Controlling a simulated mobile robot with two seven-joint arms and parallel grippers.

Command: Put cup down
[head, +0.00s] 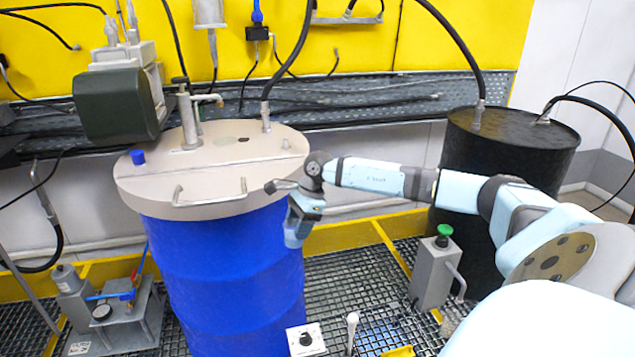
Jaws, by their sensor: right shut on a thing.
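My right gripper (304,207) reaches in from the right and points down beside the right edge of the blue drum (222,275). It is shut on the cup (293,237), a small blue-grey shape at its lower end. The cup is held below the level of the lid, in front of the drum's side. Its outline blends with the gripper and the drum, so its rim and tilt are unclear. My left gripper is not in view.
The lid carries a bar handle (210,198), a metal pipe fitting (190,115) and a hose. A black drum (510,140) stands right. A grey box with a green button (437,265) stands on the grating (350,290). A pump-like unit (110,305) is at lower left.

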